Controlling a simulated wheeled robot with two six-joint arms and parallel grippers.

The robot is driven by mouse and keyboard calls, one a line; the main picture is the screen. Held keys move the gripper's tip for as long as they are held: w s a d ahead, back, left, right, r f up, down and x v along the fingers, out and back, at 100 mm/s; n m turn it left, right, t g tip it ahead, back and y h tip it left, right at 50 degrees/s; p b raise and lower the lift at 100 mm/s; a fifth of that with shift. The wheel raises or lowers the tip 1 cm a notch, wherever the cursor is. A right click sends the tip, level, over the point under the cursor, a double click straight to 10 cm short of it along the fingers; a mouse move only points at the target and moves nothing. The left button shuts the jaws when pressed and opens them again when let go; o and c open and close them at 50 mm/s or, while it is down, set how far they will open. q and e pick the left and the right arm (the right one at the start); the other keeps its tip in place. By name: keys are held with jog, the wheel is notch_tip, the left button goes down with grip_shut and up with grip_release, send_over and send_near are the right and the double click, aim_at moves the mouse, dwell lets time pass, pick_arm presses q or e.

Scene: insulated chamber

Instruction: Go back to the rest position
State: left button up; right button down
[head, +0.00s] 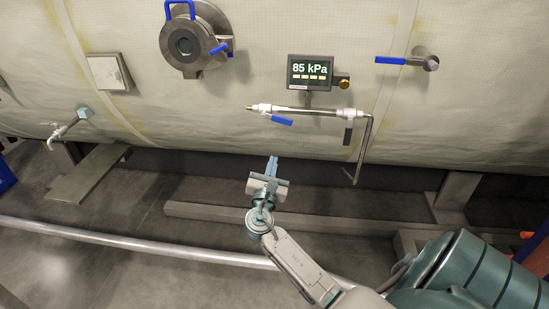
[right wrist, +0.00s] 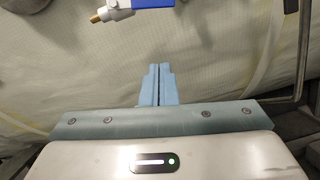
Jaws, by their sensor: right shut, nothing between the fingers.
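My right gripper (head: 272,166) is in the lower middle of the head view, below the pipe with the blue-handled valve and in front of the chamber's lower edge. Its pale blue fingers are together and hold nothing. In the right wrist view the two fingers (right wrist: 158,84) lie side by side against the quilted chamber wall, with a blue valve handle (right wrist: 152,3) beyond them. My left gripper is not in the head view.
The large insulated chamber (head: 190,112) fills the back. A gauge (head: 310,72) reading 85 kPa, a thin pipe (head: 305,111) with a bent end and a blue lever (head: 392,60) stick out from it. A pale rail (head: 130,244) crosses the floor.

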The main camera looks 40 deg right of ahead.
jog(key=shift+s+a+f, duration=0.1)
jog(key=shift+s+a, duration=0.25)
jog(key=shift+a, duration=0.25)
notch_tip(320, 180, down, 21)
jog(key=a+m+g+y, duration=0.1)
jog(key=m+g+y, duration=0.1)
jog(key=y, duration=0.4)
jog(key=s+a+f+m+g+y, duration=0.25)
jog(key=s+f, duration=0.35)
jog(key=f, duration=0.6)
jog(key=s+a+f+m+g+y, duration=0.1)
jog(key=s+a+f+m+y, duration=0.3)
jog(key=f, duration=0.7)
jog(key=s+a+f+m+g+y, duration=0.1)
jog(key=s+f+m, duration=0.3)
jog(key=s, duration=0.9)
jog(key=s+a+f+m+g+y, duration=0.1)
jog(key=s+a+f+m+g, duration=0.2)
jog(key=s+f, duration=0.7)
jog(key=s+a+f+m+g+y, duration=0.1)
jog(key=s+f+m, duration=0.6)
jog(key=s, duration=0.8)
jog(key=shift+s+a+f+g, duration=0.4)
jog(key=shift+a+f+g, duration=0.2)
jog(key=shift+a, duration=0.55)
